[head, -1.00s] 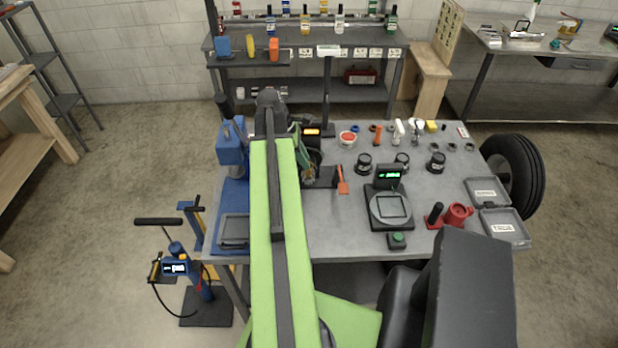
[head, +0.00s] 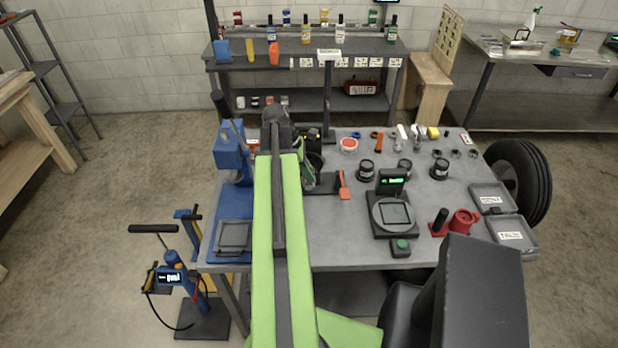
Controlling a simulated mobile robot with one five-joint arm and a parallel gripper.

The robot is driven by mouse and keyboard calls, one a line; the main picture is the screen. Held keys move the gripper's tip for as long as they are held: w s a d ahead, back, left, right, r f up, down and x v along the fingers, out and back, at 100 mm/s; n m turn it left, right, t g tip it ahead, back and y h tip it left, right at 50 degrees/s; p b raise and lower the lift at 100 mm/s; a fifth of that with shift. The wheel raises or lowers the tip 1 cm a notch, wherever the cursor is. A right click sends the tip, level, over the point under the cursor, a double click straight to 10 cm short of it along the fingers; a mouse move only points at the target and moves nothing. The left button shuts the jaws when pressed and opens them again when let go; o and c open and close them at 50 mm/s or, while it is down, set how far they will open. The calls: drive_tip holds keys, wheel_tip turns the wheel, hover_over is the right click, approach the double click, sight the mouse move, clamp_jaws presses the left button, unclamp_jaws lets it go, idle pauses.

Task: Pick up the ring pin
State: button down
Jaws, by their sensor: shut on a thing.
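My arm runs up the middle-left of the head view. The dark end of my gripper (head: 277,117) is over the back left part of the workbench (head: 330,235). I see it from behind, so its fingertips are hidden. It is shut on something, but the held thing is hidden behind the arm. I cannot make out the ring pin anywhere in the view.
A blue press (head: 231,155) stands just left of my arm, with a green-and-dark device (head: 308,172) close on its right. A scale (head: 394,212), several black pots and a red fixture (head: 462,222) stand further right. A shelf rack (head: 300,62) stands behind.

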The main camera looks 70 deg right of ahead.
wheel_tip(320, 180, up, 18)
drive_tip(key=p, duration=1.8)
